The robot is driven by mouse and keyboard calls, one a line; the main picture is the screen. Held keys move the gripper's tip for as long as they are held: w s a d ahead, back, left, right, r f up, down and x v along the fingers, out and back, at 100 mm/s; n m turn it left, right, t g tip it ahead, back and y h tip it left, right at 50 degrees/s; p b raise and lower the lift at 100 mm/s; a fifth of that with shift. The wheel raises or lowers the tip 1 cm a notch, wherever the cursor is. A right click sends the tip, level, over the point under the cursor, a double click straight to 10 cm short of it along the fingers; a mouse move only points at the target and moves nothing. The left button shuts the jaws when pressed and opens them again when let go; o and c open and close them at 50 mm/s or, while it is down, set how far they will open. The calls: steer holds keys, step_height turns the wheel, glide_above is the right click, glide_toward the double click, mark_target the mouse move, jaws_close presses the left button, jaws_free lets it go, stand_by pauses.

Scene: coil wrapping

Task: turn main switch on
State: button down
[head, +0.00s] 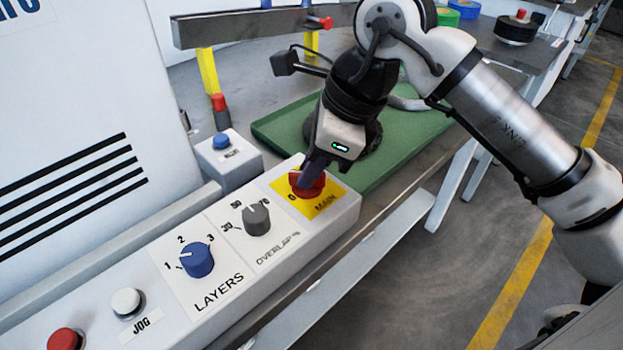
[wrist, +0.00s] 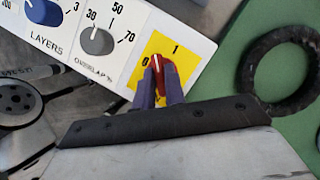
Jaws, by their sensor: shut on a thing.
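The main switch (head: 307,187) is a red rotary knob on a yellow plate (head: 325,207) marked MAIN, at the far right end of the white control panel (head: 345,212). My gripper (head: 313,174) comes down from above and is shut on the knob. In the wrist view the red knob (wrist: 166,76) sits between the two purple fingers of my gripper (wrist: 160,82). The yellow plate (wrist: 152,44) shows a 0 at its left and a 1 at its top. A white mark on the knob shows near the 0 side; its exact angle is hard to tell.
Beside the switch are a grey OVERLAP knob (head: 257,219), a blue LAYERS knob (head: 197,260), a white JOG button (head: 126,303) and a red button (head: 66,341). A green tray (head: 285,128) with a black ring (wrist: 248,73) lies behind the panel.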

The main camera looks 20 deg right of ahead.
steer(key=m+b, duration=0.1)
steer(key=m, duration=0.1)
steer(key=m+t+h+b, duration=0.1)
steer(key=m+b, duration=0.1)
steer(key=shift+s+a+f+m, duration=0.1)
steer(key=shift+f+m, duration=0.1)
steer(key=shift+m, duration=0.1)
steer(key=shift+r+m+t+h+b, duration=0.15)
steer(key=shift+m+t+h+b, duration=0.45)
steer(key=shift+m+b, duration=0.9)
steer(key=shift+m+p, duration=0.35)
steer(key=shift+m, duration=0.15)
steer(key=c, duration=1.5)
jaws_free()
steer(key=shift+o, duration=0.2)
steer(key=shift+a, duration=0.1)
